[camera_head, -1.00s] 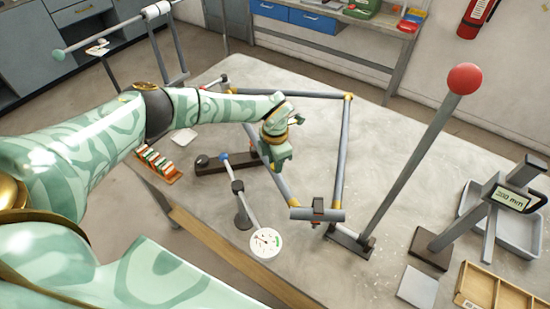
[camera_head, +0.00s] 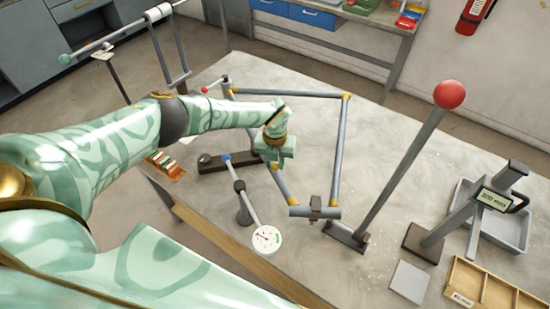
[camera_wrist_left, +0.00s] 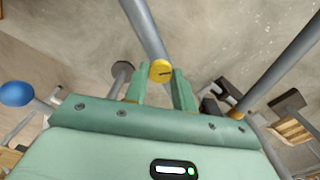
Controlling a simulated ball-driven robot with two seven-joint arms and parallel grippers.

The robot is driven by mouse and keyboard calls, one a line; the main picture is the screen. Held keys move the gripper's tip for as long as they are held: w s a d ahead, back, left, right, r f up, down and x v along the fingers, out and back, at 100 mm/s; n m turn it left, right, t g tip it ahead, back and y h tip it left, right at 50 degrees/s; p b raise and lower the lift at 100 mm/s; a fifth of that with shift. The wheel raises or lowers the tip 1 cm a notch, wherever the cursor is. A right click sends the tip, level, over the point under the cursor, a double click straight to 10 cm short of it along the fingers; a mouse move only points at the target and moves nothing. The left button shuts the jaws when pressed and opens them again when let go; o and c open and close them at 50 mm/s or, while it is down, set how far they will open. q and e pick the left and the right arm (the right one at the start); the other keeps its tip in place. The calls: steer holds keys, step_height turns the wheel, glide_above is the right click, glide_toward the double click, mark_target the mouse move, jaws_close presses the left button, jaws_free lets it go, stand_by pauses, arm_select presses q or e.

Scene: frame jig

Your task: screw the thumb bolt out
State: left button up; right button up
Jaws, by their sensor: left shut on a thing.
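My left gripper (camera_head: 276,158) is over the near left side of the grey tube frame (camera_head: 341,150), pointing down. In the left wrist view, the two fingers of my left gripper (camera_wrist_left: 161,90) are shut on the yellow round thumb bolt (camera_wrist_left: 161,71), which has a dark slot across its face. A grey tube runs away just beyond the bolt. The exact contact of the fingertips is partly hidden. My right gripper is not in view.
A dial gauge (camera_head: 267,239) on a stand is near the table's front edge. A red-ball post (camera_head: 400,165) stands right of the frame. A digital display (camera_head: 493,200), grey tray (camera_head: 520,236) and wooden box (camera_head: 497,292) are at the right. The back right table is clear.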

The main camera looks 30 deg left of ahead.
mark_target(275, 165)
arm_select(q)
steer(key=shift+n+p, duration=0.5)
steer(key=shift+n, duration=1.1)
steer(key=o, duration=1)
steer(key=shift+w+r, duration=0.1)
steer(key=shift+r, duration=0.35)
step_height(275, 165, up, 15)
steer(key=shift+r+p, duration=0.15)
steer(key=shift+p, duration=0.25)
